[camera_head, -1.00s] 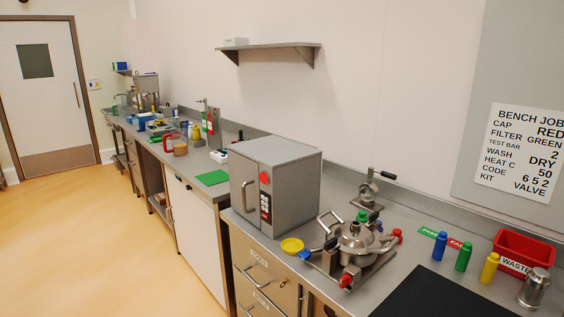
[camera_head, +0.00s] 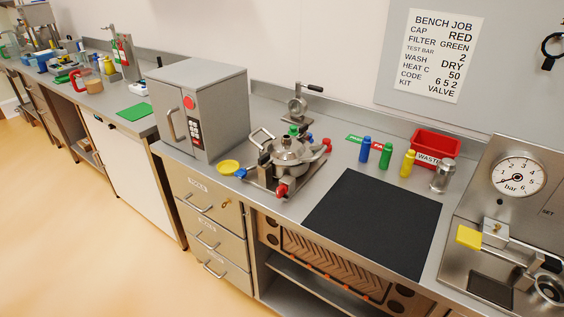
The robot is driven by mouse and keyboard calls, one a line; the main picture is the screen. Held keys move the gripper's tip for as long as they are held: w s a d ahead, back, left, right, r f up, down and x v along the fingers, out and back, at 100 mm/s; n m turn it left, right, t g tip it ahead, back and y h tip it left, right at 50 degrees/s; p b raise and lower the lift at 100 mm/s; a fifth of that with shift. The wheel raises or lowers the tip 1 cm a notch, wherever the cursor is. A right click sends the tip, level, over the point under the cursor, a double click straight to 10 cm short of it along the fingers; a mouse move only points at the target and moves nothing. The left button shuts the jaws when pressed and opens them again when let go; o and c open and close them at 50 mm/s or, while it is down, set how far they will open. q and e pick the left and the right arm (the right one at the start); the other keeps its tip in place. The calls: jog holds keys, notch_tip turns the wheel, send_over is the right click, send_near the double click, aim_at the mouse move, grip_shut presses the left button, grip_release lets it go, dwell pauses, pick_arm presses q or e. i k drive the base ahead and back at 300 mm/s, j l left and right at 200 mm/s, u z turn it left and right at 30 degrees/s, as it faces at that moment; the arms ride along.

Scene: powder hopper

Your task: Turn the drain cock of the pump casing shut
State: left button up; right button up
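The pump casing appears to be the round steel body (camera_head: 291,151) on a metal base plate on the bench, right of the grey oven-like box. Several coloured fittings surround it: a red one (camera_head: 282,190) at its front, a blue one (camera_head: 241,172) at its left, a red one (camera_head: 326,144) at its right and a green one (camera_head: 293,130) behind. I cannot tell which fitting is the drain cock, or whether it is open. Neither gripper is in view.
A yellow dish (camera_head: 229,167) lies left of the casing. A grey box (camera_head: 203,105) stands further left. A bare black mat (camera_head: 375,215) lies to the right. Behind it stand blue, green and yellow bottles, a metal canister (camera_head: 443,176) and a red waste bin (camera_head: 436,143). A gauge panel (camera_head: 518,177) is far right.

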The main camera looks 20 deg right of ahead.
aim_at(241, 174)
jog(key=z, duration=0.3)
jog(key=i+j+z, duration=0.15)
jog(key=z, duration=0.3)
jog(key=j+z, duration=0.25)
jog(key=z, duration=0.2)
jog(key=i+j+z, duration=0.1)
jog(key=j+z, duration=0.2)
jog(key=z, duration=0.15)
jog(key=j+z, duration=0.25)
jog(key=z, duration=0.2)
